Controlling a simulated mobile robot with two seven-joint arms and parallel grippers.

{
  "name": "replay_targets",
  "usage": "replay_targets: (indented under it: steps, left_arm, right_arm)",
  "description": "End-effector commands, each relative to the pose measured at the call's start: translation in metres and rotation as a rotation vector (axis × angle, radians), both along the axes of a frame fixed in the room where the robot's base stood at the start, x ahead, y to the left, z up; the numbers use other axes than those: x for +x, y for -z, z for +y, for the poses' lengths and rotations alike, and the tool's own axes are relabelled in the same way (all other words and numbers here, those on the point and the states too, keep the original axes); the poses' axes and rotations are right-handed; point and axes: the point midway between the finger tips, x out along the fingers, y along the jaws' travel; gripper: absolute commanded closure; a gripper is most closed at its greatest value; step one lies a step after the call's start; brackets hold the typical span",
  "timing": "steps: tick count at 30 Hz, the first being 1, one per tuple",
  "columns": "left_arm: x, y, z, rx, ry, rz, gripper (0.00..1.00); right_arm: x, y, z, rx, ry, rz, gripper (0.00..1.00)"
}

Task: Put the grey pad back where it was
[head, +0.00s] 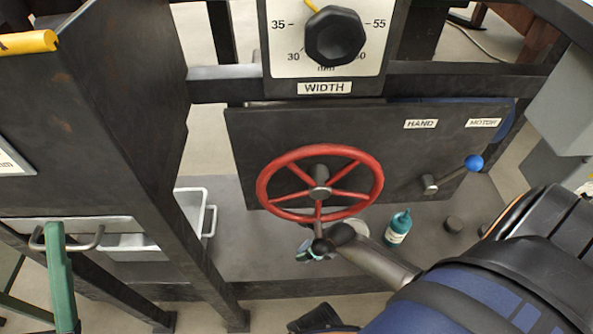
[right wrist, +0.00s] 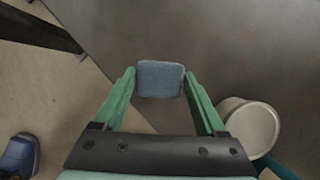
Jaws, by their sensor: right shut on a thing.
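A blue-grey pad (right wrist: 160,79) is between the two green fingers of my right gripper (right wrist: 160,85) in the right wrist view. The gripper is shut on it, and the pad is over a dark grey surface. In the head view my right gripper (head: 314,252) is mostly hidden behind my own arm, just below the red handwheel. The pad cannot be made out clearly there.
The red handwheel (head: 265,185) and blue-knobbed lever (head: 474,162) stand out from the dark panel. A white bin (head: 209,222) sits left. Grey surface between is clear.

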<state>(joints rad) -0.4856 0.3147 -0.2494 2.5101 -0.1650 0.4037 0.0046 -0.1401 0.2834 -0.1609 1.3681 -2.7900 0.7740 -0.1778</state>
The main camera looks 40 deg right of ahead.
Motion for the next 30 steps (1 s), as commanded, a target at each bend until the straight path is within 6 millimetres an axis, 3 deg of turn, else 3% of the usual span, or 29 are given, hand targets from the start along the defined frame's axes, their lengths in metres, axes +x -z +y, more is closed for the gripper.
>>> replay_targets:
  steps: [3,12,19,30]
  left_arm:
    - [0.0,0.012,-0.001,0.008,-0.003,0.001,0.0]
    - [0.0,0.02,-0.002,0.018,-0.007,0.001,0.0]
    - [0.002,0.049,-0.006,0.042,-0.016,0.008,0.0]
    - [0.003,0.049,-0.006,0.034,-0.018,0.015,0.0]
  right_arm:
    - [0.024,0.002,0.006,0.001,0.001,-0.003,0.79]
    - [0.047,0.001,0.012,0.0,0.0,-0.002,0.79]
    - [0.046,0.036,0.011,0.0,0.001,0.002,0.79]
    - [0.046,0.038,0.011,-0.002,-0.001,0.001,0.79]
